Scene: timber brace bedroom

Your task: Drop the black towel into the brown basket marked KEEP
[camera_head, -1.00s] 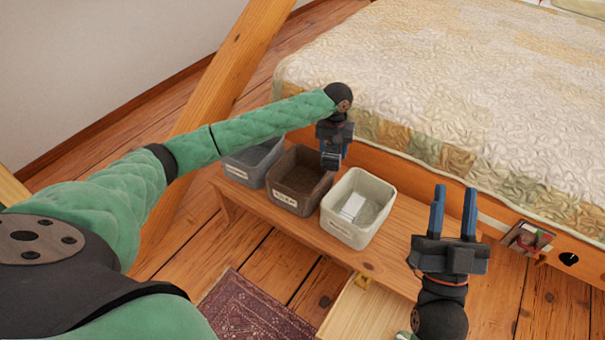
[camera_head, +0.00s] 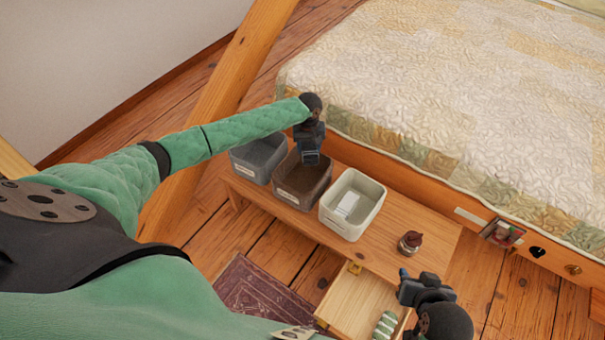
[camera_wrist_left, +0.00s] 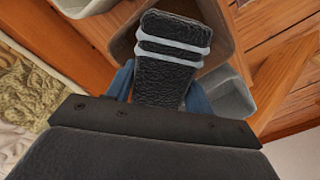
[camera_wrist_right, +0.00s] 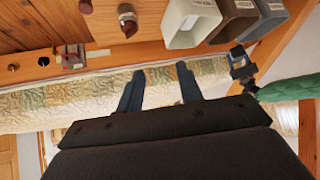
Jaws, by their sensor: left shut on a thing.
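The brown basket (camera_head: 318,192) stands on the low wooden bench, between a grey basket and a cream one. Its front label is too small to read. My left gripper (camera_head: 311,158) is above the brown basket's opening, pointing down. In the left wrist view, the black towel (camera_wrist_left: 168,75), a rolled bundle with two light grey bands, is held between the blue fingers of the left gripper (camera_wrist_left: 160,90). The brown basket (camera_wrist_left: 217,28) shows behind the towel there. My right gripper (camera_head: 404,285) is low at the bench's front right; the right wrist view shows its fingers (camera_wrist_right: 160,78) apart and empty.
The grey basket (camera_head: 243,165) is left of the brown one, the cream basket (camera_head: 335,222) right. A small brown-topped jar (camera_head: 410,242) stands on the bench. An open drawer (camera_head: 355,300) holds green rolled items. A timber brace (camera_head: 222,85) and the bed (camera_head: 450,100) flank the bench.

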